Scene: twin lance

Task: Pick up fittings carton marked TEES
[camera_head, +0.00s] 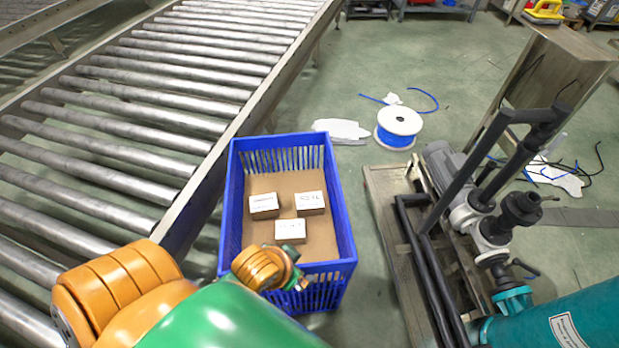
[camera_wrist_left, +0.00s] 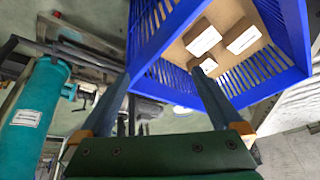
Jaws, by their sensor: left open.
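Three small brown cartons with white labels lie on the brown floor of a blue crate (camera_head: 345,215). One carton (camera_head: 264,206) is at the left, one (camera_head: 310,203) at the right, and one (camera_head: 290,231) nearer the front. The label print is too small to tell which is marked TEES. In the left wrist view the cartons (camera_wrist_left: 203,38) show inside the crate (camera_wrist_left: 290,25), beyond the fingers. My left gripper (camera_head: 297,268) is at the crate's near end, partly hidden by my arm. Its two fingers stand apart and empty in the left wrist view (camera_wrist_left: 161,78). My right gripper is not in view.
A roller conveyor (camera_head: 150,110) runs close along the crate's left side. A pump on a frame (camera_head: 490,215) stands to the right. A blue cable reel (camera_head: 398,127) and a white sheet (camera_head: 341,130) lie behind on the green floor. The crate walls rise around the cartons.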

